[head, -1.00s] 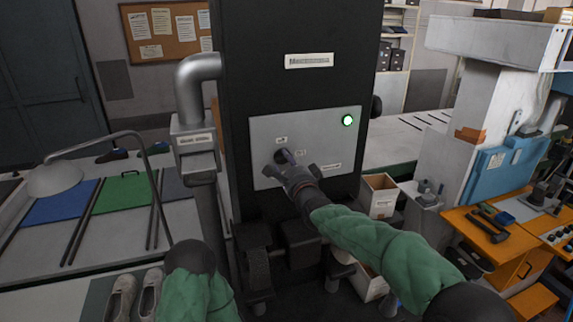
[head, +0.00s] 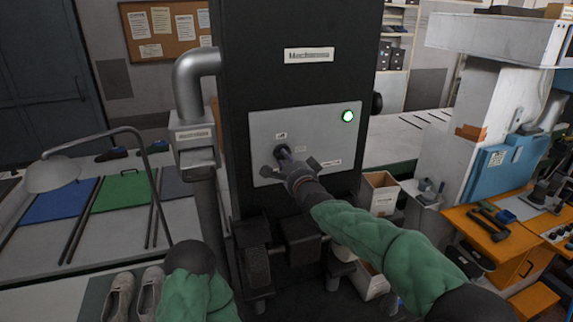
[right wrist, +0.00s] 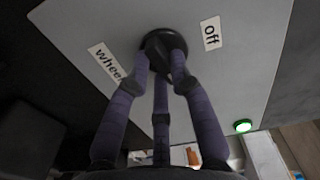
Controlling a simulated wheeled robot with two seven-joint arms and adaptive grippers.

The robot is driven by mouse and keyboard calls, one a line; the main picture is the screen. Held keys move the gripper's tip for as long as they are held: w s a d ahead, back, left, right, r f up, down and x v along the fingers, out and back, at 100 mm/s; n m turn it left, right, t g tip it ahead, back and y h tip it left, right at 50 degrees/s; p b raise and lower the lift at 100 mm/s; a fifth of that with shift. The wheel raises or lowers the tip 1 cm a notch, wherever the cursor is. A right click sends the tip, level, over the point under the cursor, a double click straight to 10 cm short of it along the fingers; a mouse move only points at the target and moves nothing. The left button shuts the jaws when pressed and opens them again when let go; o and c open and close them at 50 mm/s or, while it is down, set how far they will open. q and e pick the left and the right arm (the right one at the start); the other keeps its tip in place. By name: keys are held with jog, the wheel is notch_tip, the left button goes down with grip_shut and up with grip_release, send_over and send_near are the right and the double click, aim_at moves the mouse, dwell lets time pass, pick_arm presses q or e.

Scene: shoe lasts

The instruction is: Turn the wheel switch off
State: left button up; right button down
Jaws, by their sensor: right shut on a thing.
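The wheel switch is a round black knob (right wrist: 163,44) on a grey panel (head: 335,125) of the tall dark machine. In the right wrist view it sits between the "wheel" label (right wrist: 105,64) and the "off" label (right wrist: 210,33). My right gripper (head: 285,155) is at the knob, and its fingers (right wrist: 160,72) are shut around it, hiding part of it. A round green light (head: 347,116) glows at the panel's upper right; it also shows in the right wrist view (right wrist: 242,126). My left gripper is not in view; only the left arm shows at the bottom.
A grey pipe (head: 190,95) runs down the machine's left side. A lamp (head: 53,174) stands over the left bench. A carton (head: 379,193) stands right of the machine. An orange workbench (head: 500,245) with tools is at the right.

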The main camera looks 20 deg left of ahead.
jog(key=n, duration=1.5)
jog(key=shift+d+r+n, duration=0.1)
jog(key=shift+d+n, duration=0.05)
jog(key=shift+n, duration=0.25)
dwell(0.3)
jog(key=c, duration=1.1)
grip_release()
jog(key=shift+w, duration=0.1)
jog(key=shift+r, duration=0.1)
jog(key=v, duration=1.2)
